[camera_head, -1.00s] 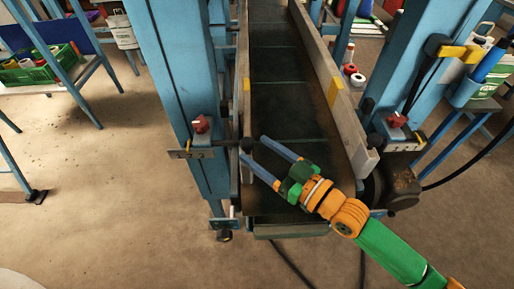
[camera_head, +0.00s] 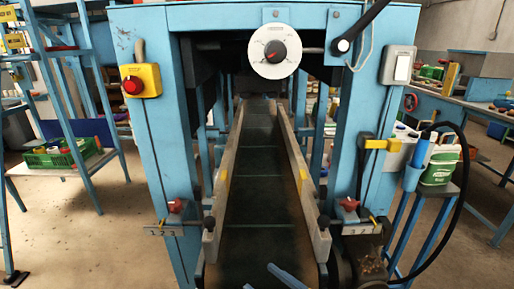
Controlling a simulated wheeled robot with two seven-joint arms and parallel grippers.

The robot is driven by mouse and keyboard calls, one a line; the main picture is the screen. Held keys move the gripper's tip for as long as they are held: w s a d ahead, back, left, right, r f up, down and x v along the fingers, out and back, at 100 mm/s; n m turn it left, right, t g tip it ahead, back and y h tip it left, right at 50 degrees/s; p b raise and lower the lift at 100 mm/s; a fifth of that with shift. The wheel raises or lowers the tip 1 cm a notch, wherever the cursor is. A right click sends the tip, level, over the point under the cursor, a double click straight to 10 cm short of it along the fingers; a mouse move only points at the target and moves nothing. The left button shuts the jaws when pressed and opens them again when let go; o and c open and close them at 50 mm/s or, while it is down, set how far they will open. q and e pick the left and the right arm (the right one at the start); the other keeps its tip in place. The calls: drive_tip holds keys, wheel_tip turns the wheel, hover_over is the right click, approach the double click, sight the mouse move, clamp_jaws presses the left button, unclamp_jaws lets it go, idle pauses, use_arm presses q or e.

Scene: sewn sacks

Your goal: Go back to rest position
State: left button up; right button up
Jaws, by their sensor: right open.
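Only the blue fingertips of my right gripper (camera_head: 260,277) show, at the bottom edge of the head view. They are apart, with nothing seen between them, over the near end of the dark conveyor belt (camera_head: 257,205). The rest of my right arm is out of the picture. My left gripper is not in view. No sack shows on the belt.
A blue machine frame (camera_head: 170,130) surrounds the belt, with a red button on a yellow box (camera_head: 140,81) and a round white dial (camera_head: 275,50). A green crate (camera_head: 60,153) stands on the left shelf. A black cable (camera_head: 462,200) loops at right.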

drive_tip(key=s+d+f+m+g+h, duration=0.7)
drive_tip(key=s+d+f+g+h, duration=0.3)
drive_tip(key=s+d+f, duration=0.55)
wheel_tip(320, 180, down, 15)
drive_tip(key=s+a+h+p, duration=0.1)
drive_tip(key=s+a+p, duration=0.1)
drive_tip(key=s+p, duration=0.1)
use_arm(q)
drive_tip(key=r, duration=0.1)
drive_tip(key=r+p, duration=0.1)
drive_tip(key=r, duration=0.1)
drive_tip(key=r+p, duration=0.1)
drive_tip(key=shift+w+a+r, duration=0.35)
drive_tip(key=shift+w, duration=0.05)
use_arm(e)
drive_tip(key=s+d+f+g, duration=0.1)
drive_tip(key=s+d+f, duration=0.1)
drive_tip(key=s+f, duration=0.6)
drive_tip(key=s, duration=0.4)
drive_tip(key=shift+f+n+h, duration=0.2)
drive_tip(key=shift+n+h, duration=0.1)
drive_tip(key=shift+n, duration=0.1)
drive_tip(key=shift+d, duration=0.1)
